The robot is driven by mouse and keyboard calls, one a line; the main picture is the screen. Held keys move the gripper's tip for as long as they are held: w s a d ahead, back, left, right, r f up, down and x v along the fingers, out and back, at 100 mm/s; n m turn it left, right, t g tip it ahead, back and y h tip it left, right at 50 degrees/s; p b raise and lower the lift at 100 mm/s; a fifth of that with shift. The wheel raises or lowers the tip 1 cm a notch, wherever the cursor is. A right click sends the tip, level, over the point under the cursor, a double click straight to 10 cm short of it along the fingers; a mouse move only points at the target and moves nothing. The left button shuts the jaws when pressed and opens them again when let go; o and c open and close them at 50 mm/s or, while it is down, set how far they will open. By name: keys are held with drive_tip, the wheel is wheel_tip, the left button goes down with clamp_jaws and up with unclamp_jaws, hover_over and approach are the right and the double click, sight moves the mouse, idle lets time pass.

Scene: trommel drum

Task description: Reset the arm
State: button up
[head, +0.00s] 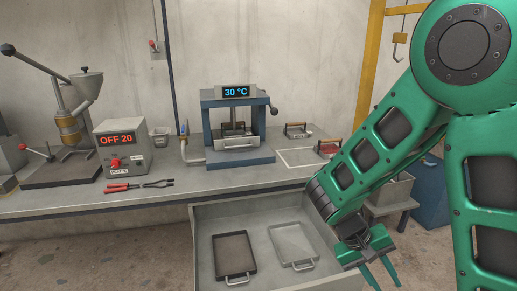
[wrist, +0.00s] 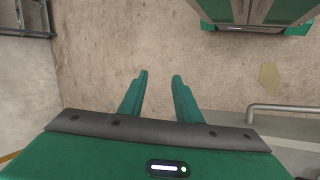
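My green arm reaches in from the right in the head view, bent at the elbow and pointing down. My gripper (head: 382,276) hangs in front of the bench, just right of the open drawer (head: 205,213). In the wrist view my gripper (wrist: 158,78) shows two green fingers spread apart with only bare floor between them. It is open and empty.
The drawer holds a dark tray (head: 234,254) and a light tray (head: 293,243). A yellow post (head: 368,65) stands behind my arm.

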drive_tip(key=s+d+r+m+t+y, duration=0.1)
drive_tip(key=s+d+r+m+y, duration=0.1)
drive_tip(key=s+r, duration=0.4)
drive_tip(key=s+d+r+m+t+y, duration=0.1)
drive_tip(key=s+d+r+m+y, duration=0.2)
drive_tip(key=s, duration=0.6)
drive_tip(key=d+r+y, duration=0.2)
drive_tip(key=d+r, duration=0.1)
drive_tip(key=d, duration=0.1)
drive_tip(key=shift+s+d, duration=0.2)
drive_tip(key=shift+s, duration=0.1)
drive_tip(key=shift+w, duration=0.15)
drive_tip(key=shift+w+f, duration=0.15)
drive_tip(key=shift+w, duration=0.35)
idle(0.4)
